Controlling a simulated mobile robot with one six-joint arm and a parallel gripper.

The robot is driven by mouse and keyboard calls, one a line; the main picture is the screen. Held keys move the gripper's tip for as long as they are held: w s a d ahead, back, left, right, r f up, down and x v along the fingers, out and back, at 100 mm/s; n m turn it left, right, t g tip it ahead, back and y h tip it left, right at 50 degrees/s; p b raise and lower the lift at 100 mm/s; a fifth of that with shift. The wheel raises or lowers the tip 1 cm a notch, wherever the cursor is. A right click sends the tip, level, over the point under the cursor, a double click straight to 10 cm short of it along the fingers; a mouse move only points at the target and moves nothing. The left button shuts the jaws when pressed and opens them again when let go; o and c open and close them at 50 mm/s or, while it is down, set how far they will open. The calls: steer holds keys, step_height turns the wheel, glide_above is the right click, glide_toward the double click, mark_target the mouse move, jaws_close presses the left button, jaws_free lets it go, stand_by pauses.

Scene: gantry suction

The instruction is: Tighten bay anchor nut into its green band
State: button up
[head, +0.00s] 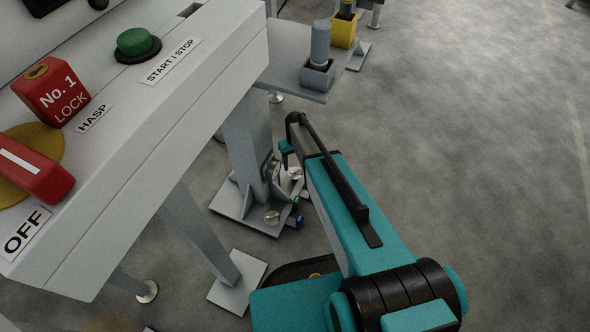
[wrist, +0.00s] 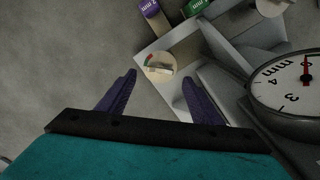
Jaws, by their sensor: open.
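In the wrist view, a round pale cap (wrist: 161,66) with a small green band, a red mark and a dark pointer sits on the grey foot plate (wrist: 152,49). I take it as the bay anchor nut. My gripper (wrist: 159,77) is open, its two purple fingers apart with the cap between and just beyond their tips in the picture. Contact cannot be told. In the head view, the foot plate (head: 232,204) lies on the floor under the grey post, with round metal caps on it; which one is the nut is unclear there.
A dial gauge (wrist: 290,88) marked mm stands close right of my fingers. The console (head: 150,120) overhangs at left in the head view. Open floor (head: 470,130) lies right.

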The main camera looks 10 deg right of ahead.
mark_target(295, 170)
steer(key=shift+f+b, duration=0.5)
steer(key=shift+f, duration=1.95)
steer(key=c, duration=1.1)
steer(key=shift+o, duration=0.2)
steer(key=shift+r+m+p, duration=0.1)
steer(key=shift+m+p, duration=0.2)
steer(key=shift+p, duration=0.15)
steer(key=shift+m+p, duration=0.6)
steer(key=shift+m, duration=0.2)
